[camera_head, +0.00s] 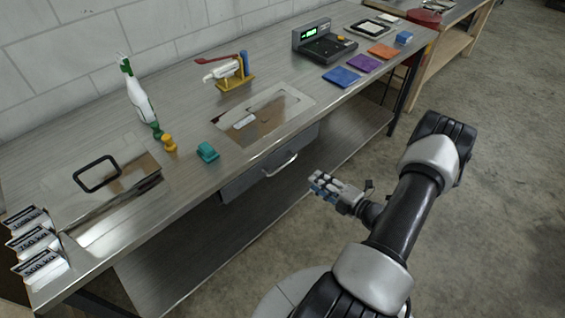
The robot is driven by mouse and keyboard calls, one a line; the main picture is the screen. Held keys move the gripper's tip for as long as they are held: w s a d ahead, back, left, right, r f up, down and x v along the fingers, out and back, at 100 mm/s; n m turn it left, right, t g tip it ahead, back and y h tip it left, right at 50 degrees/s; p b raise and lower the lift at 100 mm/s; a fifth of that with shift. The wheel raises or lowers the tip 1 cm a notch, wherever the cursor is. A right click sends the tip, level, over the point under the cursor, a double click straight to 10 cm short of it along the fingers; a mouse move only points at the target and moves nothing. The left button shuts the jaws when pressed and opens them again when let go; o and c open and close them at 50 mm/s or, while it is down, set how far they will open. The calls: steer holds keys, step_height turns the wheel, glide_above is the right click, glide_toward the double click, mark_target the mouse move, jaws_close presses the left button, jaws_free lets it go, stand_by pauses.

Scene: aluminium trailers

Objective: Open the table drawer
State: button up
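The table drawer (240,181) is a grey box under the front edge of the long metal table (200,120). It looks closed, with its front close below the tabletop. A curved metal handle (281,166) sticks out from its front. My gripper (318,184) is in front of the table, to the right of and a little below the handle in the picture, apart from it. The fingers point left toward the table. The fingers are small here, and I cannot tell whether they are open or shut.
A lower shelf (215,240) runs under the drawer. The concrete floor (500,130) on the right is clear.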

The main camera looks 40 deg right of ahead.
mark_target(286, 164)
steer(key=b+x, duration=0.3)
steer(key=x, duration=1.3)
steer(key=shift+w+a+b, duration=0.15)
steer(key=shift+w+b, duration=0.05)
steer(key=shift+b, duration=0.2)
steer(key=shift+c, duration=0.3)
jaws_close()
